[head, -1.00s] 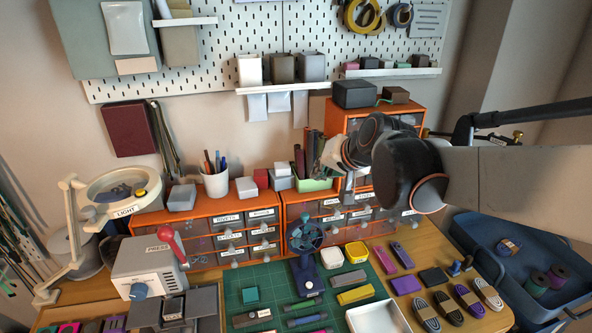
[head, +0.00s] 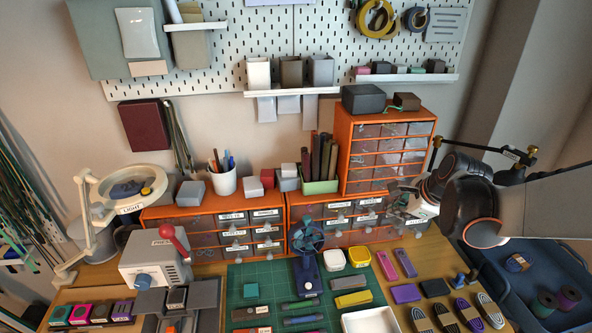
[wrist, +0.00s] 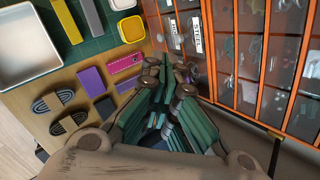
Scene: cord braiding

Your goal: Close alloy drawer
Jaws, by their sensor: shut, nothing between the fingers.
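My gripper (head: 400,192) is shut and empty, in front of the right end of the low orange drawer cabinet (head: 288,208). In the wrist view its green-padded fingers (wrist: 168,78) meet beside the cabinet's drawer fronts. A labelled drawer front (head: 417,223) shows just below my gripper in the head view. I cannot read its label there, nor tell whether it stands out from the cabinet. In the wrist view one drawer label (wrist: 197,36) reads STEEL. I cannot make out which drawer is the alloy one; my gripper and wrist hide part of that side.
A taller orange cabinet (head: 347,160) rises behind. Purple blocks (head: 406,293) and cord bundles lie right. A blue bin (head: 500,290) stands at far right.

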